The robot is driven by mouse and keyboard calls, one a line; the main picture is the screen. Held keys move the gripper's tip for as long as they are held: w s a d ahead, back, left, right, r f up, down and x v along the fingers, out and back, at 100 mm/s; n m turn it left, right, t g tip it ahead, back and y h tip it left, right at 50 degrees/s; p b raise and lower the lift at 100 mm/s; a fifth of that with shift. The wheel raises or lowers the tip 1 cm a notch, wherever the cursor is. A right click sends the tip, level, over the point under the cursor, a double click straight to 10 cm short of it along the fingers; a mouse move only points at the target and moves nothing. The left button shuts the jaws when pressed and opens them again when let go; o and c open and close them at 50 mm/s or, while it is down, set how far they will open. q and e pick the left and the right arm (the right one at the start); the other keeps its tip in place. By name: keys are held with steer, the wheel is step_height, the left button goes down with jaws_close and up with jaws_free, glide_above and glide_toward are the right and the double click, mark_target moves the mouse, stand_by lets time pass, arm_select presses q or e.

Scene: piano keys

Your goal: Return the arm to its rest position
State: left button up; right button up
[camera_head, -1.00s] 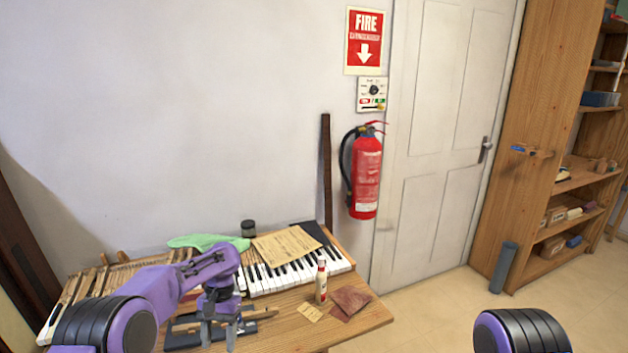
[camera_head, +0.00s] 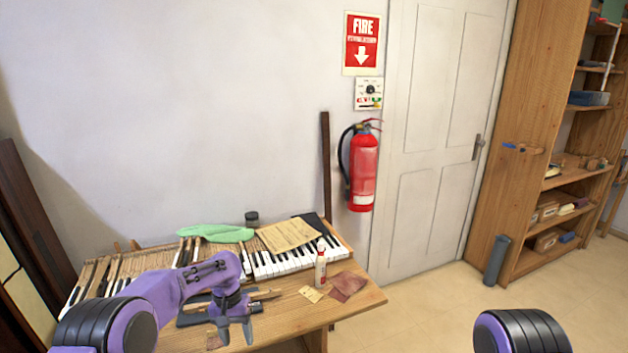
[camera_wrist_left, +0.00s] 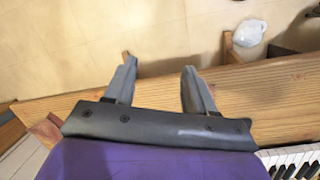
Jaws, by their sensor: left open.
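My left arm comes in from the left in the head view, purple with dark joints. My left gripper (camera_head: 236,332) points down near the front edge of the wooden workbench (camera_head: 350,305). Its two grey fingers are apart and nothing is between them. In the left wrist view the open fingers (camera_wrist_left: 158,80) reach over the bench edge, with the floor beyond. My right gripper is not in view; a purple and black joint of mine shows at the lower right.
The bench holds a piano keyboard (camera_head: 290,262), a green cloth (camera_head: 217,233), a paper sheet (camera_head: 286,236), a white bottle (camera_head: 320,266) and a dark red patch (camera_head: 348,285). A fire extinguisher (camera_head: 362,172) hangs by the door.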

arm_select(q)
steer(key=s+f+n+t+b, duration=0.1)
steer(key=s+f+n+t, duration=0.15)
steer(key=f, duration=0.45)
steer(key=s+a+f+n+t+b, duration=0.1)
steer(key=s+f+t, duration=0.1)
steer(key=s+f, duration=0.3)
steer(key=s+f+n+t+b, duration=0.1)
steer(key=s+f+n+t, duration=0.15)
steer(key=f, duration=0.55)
steer(key=s+a+f+y+b, duration=0.1)
steer(key=s+a+b, duration=0.1)
steer(key=s, duration=0.8)
steer(key=s+a+f+g+y+b, duration=0.1)
steer(key=s+a, duration=0.3)
steer(key=s, duration=0.7)
steer(key=s+a+f+n+g+y+b, duration=0.1)
steer(key=s+a+y+b, duration=0.1)
steer(key=s, duration=0.8)
steer(key=shift+s+a+f+y+b, duration=0.2)
steer(key=shift+a+f+y+b, duration=0.15)
steer(key=shift+a+b, duration=0.5)
steer(key=shift+d, duration=0.1)
